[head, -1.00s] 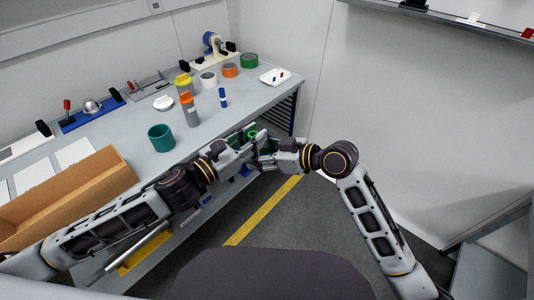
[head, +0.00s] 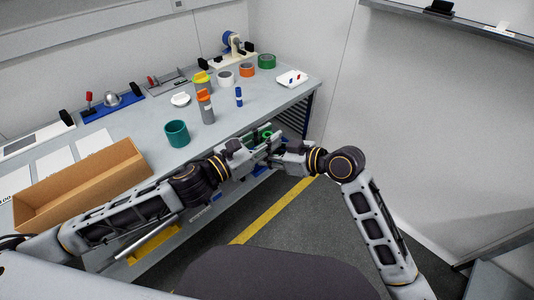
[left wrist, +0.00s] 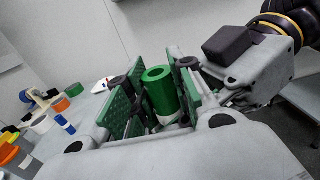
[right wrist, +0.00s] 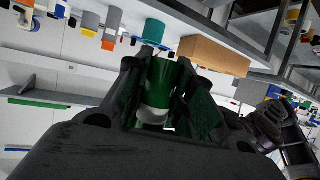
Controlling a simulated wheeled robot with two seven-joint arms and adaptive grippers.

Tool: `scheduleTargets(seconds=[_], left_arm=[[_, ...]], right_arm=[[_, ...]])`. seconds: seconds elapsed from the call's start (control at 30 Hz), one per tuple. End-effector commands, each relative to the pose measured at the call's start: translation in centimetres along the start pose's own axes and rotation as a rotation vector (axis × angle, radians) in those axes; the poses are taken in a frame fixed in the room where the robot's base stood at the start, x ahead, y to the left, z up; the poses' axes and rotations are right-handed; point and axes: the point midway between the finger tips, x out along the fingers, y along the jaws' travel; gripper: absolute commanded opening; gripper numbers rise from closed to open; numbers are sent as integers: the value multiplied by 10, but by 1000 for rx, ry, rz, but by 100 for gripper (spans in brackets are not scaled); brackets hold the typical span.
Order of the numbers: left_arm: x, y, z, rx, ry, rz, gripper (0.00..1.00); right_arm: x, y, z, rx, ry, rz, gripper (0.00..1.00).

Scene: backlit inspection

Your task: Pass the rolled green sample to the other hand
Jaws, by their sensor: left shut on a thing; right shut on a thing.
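The rolled green sample (head: 266,135) is a small green tube with a hole through it, held in the air off the bench's front edge. In the left wrist view the sample (left wrist: 160,88) stands between the green finger pads of my left gripper (left wrist: 152,98), which is shut on it. In the right wrist view the sample (right wrist: 160,80), with a pale lower end, sits between the fingers of my right gripper (right wrist: 160,95), also shut on it. The two grippers meet face to face, and the fingers partly hide the sample in the head view.
The grey bench (head: 150,147) carries a teal cup (head: 177,134), orange-capped bottle (head: 206,107), blue marker (head: 239,97), several tape rolls and a cardboard tray (head: 85,188). The bench edge is close to my left arm. Open floor (head: 300,215) lies below the grippers.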

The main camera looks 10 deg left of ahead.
Motion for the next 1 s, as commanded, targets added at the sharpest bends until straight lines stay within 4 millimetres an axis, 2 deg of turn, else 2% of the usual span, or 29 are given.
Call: scheduleTargets(seconds=[0.03,0.23,0.67,1.0], left_arm=[[0,0,0,0,0,0,25],[0,0,0,-1,0,0,49],[0,-1,0,-3,3,-2,49],[0,0,18,1,0,-2,49]], right_arm=[[0,0,0,0,0,0,1],[0,0,0,0,1,-1,1],[0,0,-3,-1,6,1,1],[0,0,-2,-1,3,0,1]])
